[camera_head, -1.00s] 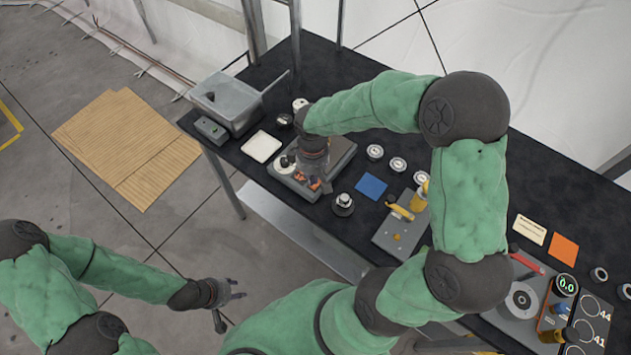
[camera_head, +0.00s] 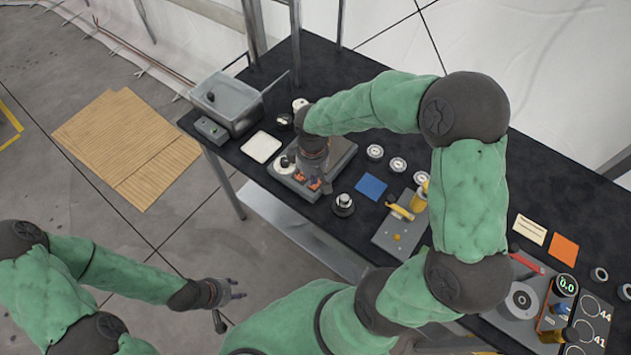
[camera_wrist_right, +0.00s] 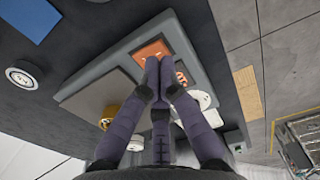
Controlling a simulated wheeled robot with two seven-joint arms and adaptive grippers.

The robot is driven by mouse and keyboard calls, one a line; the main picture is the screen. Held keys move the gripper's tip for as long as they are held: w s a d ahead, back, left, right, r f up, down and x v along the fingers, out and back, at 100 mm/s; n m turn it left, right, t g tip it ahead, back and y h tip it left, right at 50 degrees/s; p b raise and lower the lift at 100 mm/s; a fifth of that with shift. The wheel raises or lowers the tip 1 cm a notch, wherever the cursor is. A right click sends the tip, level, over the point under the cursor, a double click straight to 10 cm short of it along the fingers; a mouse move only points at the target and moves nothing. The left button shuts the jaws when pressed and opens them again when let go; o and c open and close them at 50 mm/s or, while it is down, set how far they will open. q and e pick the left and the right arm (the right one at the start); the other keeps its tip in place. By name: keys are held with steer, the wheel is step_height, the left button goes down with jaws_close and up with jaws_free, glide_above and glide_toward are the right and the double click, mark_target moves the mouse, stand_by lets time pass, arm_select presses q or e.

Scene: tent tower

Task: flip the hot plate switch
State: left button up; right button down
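The hot plate (camera_head: 341,158) is a grey box with a darker flat top, on the black table. It also shows in the right wrist view (camera_wrist_right: 98,92). An orange part with white marks, which looks like its switch (camera_wrist_right: 150,49), sits at one end of the box; more orange shows right of my fingers. My right gripper (camera_wrist_right: 158,63) has its fingertips together over this orange part and hides its middle. I cannot tell whether they touch it. In the head view, my right gripper (camera_head: 313,178) points down at the orange area. My left gripper (camera_head: 232,305) is open, empty and away from the table.
A grey bin (camera_head: 232,103) and white square pad (camera_head: 261,147) stand left of the hot plate. A knob-like weight (camera_head: 343,204), blue square (camera_head: 370,187) and several round pieces lie to its right. A yellow-handled device (camera_head: 401,230) stands further right.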

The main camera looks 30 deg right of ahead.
steer(key=shift+f+b, duration=0.85)
steer(key=shift+f, duration=0.3)
stand_by(0.6)
steer(key=shift+r, duration=0.1)
steer(key=shift+r+p, duration=2.75)
steer(key=shift+r, duration=0.75)
steer(key=shift+f, duration=0.1)
